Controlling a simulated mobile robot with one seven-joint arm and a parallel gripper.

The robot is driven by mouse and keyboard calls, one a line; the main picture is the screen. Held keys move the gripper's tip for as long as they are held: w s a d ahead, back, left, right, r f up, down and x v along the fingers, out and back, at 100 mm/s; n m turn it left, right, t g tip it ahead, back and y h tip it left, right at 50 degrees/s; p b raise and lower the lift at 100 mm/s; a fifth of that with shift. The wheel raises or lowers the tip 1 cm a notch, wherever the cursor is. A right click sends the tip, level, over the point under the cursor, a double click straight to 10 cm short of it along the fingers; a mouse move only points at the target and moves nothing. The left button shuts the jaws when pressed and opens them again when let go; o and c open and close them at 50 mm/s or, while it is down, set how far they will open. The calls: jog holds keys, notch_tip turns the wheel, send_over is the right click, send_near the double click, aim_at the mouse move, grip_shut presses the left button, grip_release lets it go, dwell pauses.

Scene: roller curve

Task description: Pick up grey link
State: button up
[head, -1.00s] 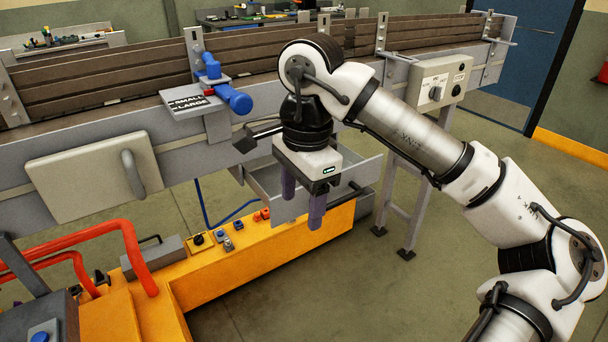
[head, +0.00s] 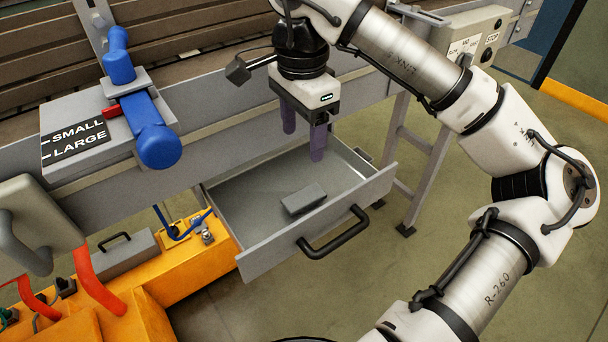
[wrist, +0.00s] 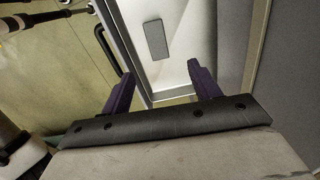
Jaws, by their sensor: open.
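The grey link (head: 304,199) is a small grey block lying flat on the floor of the open drawer (head: 240,205). In the wrist view the grey link (wrist: 155,39) shows beyond the fingertips, in the pale drawer. My gripper (head: 303,142) points down above the back part of the drawer, with its purple fingers apart and nothing between them. In the wrist view my gripper (wrist: 160,82) also shows its two fingers spread, apart from the link.
The drawer has a black handle (head: 334,232) on its front wall. The conveyor side and a blue lever (head: 150,130) by the SMALL/LARGE plate stand behind and left. An orange cabinet (head: 190,270) is at lower left. Open floor lies in front of the drawer.

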jog(key=p, duration=0.1)
send_over(307, 195)
jog(key=f, duration=0.8)
jog(key=shift+w+a+f, duration=0.15)
jog(key=shift+a+f, duration=0.1)
jog(key=shift+a, duration=0.15)
jog(key=shift+d+f+p, duration=0.2)
jog(key=shift+f+p, duration=0.3)
jog(key=shift+f, duration=0.8)
jog(key=shift+d+f+p, duration=0.15)
jog(key=shift+f+p, duration=0.35)
jog(key=shift+f, duration=0.8)
jog(key=shift+s, duration=0.2)
jog(key=c, duration=1.1)
jog(key=shift+r, duration=0.1)
